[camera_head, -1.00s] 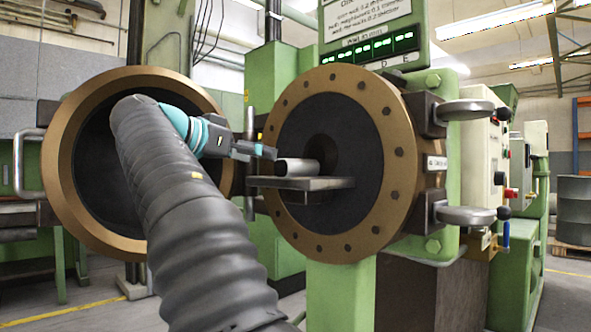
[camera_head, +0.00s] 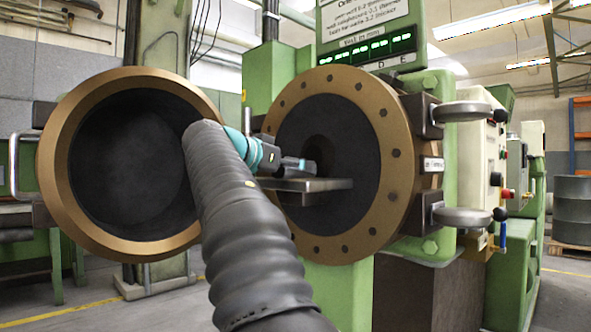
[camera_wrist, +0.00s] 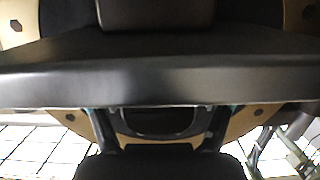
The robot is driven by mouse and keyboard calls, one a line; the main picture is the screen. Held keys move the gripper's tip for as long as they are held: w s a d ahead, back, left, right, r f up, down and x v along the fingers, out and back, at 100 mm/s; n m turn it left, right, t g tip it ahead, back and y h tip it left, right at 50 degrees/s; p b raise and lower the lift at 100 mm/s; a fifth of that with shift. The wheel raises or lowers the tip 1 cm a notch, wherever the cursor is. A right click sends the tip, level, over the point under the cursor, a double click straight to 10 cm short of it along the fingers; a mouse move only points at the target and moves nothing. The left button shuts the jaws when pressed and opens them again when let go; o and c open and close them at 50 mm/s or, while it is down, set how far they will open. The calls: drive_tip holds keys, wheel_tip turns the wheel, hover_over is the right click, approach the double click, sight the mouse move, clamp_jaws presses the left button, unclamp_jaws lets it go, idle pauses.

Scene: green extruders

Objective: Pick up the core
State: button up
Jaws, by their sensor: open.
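The core (camera_wrist: 155,13) shows as a dark grey, rounded block at the top of the wrist view, against the plate (camera_wrist: 160,75). In the head view, my gripper (camera_head: 299,164) covers most or all of it. My gripper is just above the plate's left part (camera_head: 320,185), in front of the extruder opening. In the wrist view, its two fingers (camera_wrist: 158,118) stand apart, pointing toward the plate's edge. Their tips are partly hidden, and a dark rounded shape between them is unclear. I cannot tell whether the fingers touch the core.
A bronze ring with bolts (camera_head: 393,200) surrounds the extruder's dark face. A large open round door (camera_head: 60,170) is at the left, close beside my arm. Clamp handles (camera_head: 468,215) stick out at the right.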

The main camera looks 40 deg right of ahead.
clamp_jaws()
idle(0.3)
drive_tip(key=shift+r, duration=0.15)
drive_tip(key=shift+a+r, duration=0.1)
drive_tip(key=shift+r, duration=0.15)
wheel_tip(320, 180, up, 5)
drive_tip(key=shift+f+p, duration=0.1)
drive_tip(key=shift+p, duration=0.9)
drive_tip(key=shift+r, duration=0.6)
drive_tip(key=shift+a+r, duration=0.15)
drive_tip(key=shift+a, duration=0.05)
drive_tip(key=f+v, duration=0.1)
drive_tip(key=v, duration=0.8)
drive_tip(key=f+b+v, duration=0.1)
drive_tip(key=f+v, duration=0.1)
drive_tip(key=v, duration=0.8)
drive_tip(key=shift+a+f, duration=0.3)
drive_tip(key=shift+f, duration=0.05)
